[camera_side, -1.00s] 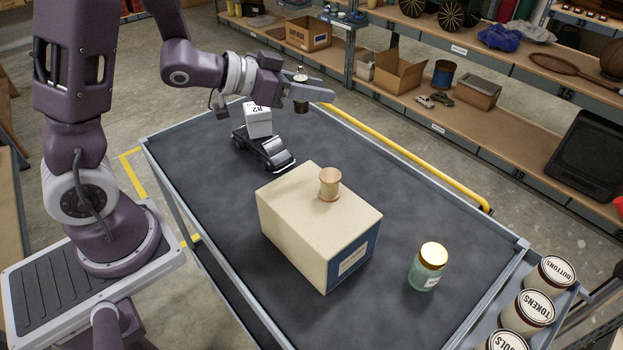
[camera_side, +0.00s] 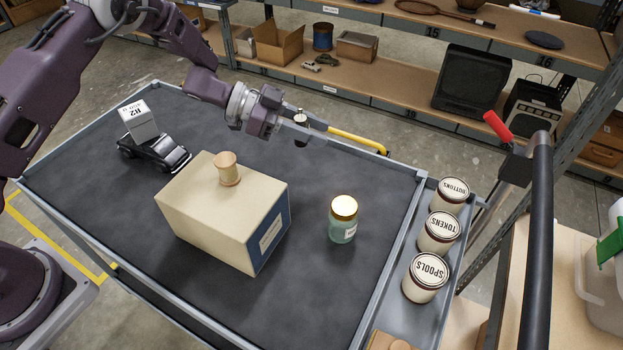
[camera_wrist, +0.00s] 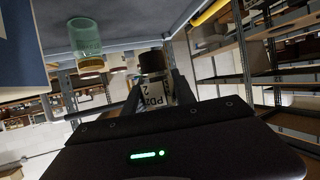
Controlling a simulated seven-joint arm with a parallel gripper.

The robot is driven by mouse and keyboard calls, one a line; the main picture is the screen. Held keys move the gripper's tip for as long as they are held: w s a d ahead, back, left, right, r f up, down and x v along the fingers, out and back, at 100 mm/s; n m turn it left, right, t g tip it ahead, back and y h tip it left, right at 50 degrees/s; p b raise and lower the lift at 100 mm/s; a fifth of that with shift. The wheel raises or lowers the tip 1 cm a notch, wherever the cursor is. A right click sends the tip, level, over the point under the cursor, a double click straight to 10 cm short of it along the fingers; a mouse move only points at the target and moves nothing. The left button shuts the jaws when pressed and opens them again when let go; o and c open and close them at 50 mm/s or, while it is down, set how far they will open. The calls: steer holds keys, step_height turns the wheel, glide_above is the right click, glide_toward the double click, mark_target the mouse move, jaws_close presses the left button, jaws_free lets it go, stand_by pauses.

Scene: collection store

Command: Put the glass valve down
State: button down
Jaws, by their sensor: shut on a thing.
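My gripper (camera_side: 308,124) is shut on the glass valve (camera_side: 301,141), a small upright piece with a dark base, and holds it in the air over the far side of the cart top. In the wrist view the valve (camera_wrist: 152,63) shows its dark base and a printed label between my fingers (camera_wrist: 157,92). The fingers hide part of its glass. The cart's dark top (camera_side: 330,290) is below, with bare mat between the valve and the jar.
A cream box (camera_side: 215,220) with a wooden spool (camera_side: 228,170) on it stands mid-cart. A green jar (camera_side: 343,228) with a gold lid stands to its right. Labelled tins (camera_side: 439,234) fill a right side tray.

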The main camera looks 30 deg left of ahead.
mark_target(324, 182)
steer(key=shift+w+d+f+m+g, duration=0.25)
steer(key=shift+d+f, duration=0.15)
steer(key=shift+d, duration=0.2)
steer(key=shift+w+d+f+m+g, duration=0.1)
steer(key=shift+d+f+m+g, duration=0.2)
steer(key=shift+d, duration=0.3)
step_height(324, 182, down, 10)
steer(key=shift+r, duration=0.2)
steer(key=shift+f, duration=0.15)
steer(key=c, duration=1)
jaws_free()
steer(key=shift+o, duration=0.4)
steer(key=v, duration=0.7)
steer(key=shift+w+a, duration=0.1)
